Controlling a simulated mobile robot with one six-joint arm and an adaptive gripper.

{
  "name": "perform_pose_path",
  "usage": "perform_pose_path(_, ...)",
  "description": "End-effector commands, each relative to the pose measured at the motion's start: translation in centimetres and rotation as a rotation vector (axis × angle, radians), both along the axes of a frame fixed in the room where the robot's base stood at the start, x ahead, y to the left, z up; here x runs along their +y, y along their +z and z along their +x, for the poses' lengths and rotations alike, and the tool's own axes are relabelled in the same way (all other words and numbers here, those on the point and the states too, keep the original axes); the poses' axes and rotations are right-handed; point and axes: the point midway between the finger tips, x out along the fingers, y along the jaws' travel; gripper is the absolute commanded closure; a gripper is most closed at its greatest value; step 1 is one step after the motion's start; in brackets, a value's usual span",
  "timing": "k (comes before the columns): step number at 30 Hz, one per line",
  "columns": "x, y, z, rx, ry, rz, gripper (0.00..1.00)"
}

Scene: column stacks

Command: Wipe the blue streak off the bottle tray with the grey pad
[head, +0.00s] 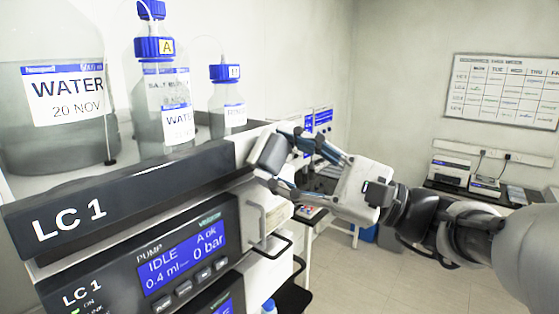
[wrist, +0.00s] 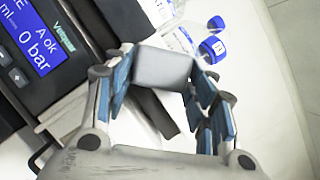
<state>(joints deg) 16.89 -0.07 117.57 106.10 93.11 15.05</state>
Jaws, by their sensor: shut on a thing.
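My gripper (head: 277,160) is shut on the grey pad (head: 270,154), at the right end of the bottle tray (head: 150,176). In the wrist view the pad (wrist: 163,68) sits between the blue-lined fingers of my gripper (wrist: 162,78). The tray has a dark front wall marked LC 1 and stands on top of the pump stack. Whether the pad touches the tray is hard to tell. I make out no blue streak in either view; the tray's front wall hides most of its floor.
A large water bottle (head: 60,140), a blue-capped bottle marked A (head: 150,90) and a smaller blue-capped bottle (head: 226,110) stand in the tray. Below is the pump unit (head: 180,262) with a blue display and a protruding handle (head: 262,235). Open floor lies to the right.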

Motion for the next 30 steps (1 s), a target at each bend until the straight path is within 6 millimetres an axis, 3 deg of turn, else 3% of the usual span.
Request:
perform_pose_path(23,1.3,0.0,0.9,0.0,0.001,0.001,0.68)
perform_pose_path(30,0.5,0.0,1.8,0.0,-0.001,0.0,0.68)
